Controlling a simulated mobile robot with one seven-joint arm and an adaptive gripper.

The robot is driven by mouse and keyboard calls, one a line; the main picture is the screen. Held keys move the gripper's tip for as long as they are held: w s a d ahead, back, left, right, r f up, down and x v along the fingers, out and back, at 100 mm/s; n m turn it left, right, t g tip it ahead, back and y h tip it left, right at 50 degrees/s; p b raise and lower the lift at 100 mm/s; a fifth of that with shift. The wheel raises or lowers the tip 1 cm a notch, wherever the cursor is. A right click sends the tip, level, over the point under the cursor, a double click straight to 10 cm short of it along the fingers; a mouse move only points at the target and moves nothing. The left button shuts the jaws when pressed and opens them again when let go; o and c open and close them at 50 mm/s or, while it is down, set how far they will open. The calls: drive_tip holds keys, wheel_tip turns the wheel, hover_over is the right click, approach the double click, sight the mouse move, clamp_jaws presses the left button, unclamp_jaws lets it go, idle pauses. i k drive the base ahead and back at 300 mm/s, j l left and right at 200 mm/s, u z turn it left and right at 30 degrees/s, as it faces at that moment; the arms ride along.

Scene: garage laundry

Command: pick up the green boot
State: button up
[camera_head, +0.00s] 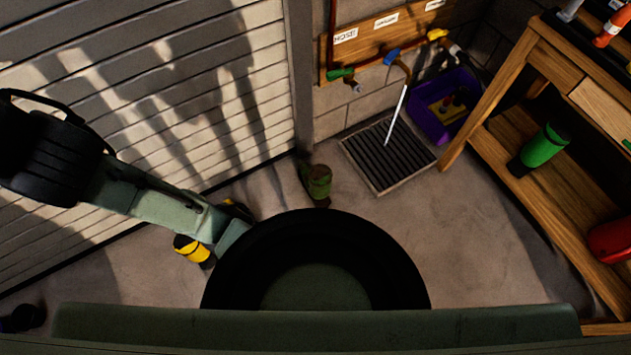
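A dull green boot (319,181) stands on the concrete floor near the foot of the slatted door, left of the dark floor grate. It looks upright, with its toe side in shadow; nothing touches it. My arm reaches from the lower middle to the left edge, well to the left of the boot.
A wooden workbench (488,117) at right holds a bright green and black cylinder (544,146).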

sight(317, 179)
drive_tip(key=j+z, duration=0.15)
drive_tip(key=z, duration=1.6)
drive_tip(key=k+j+z, duration=0.1)
drive_tip(key=k+j, duration=0.5)
drive_tip(key=j, duration=0.25)
drive_tip(key=i+j, duration=0.1)
drive_tip(key=j, duration=0.15)
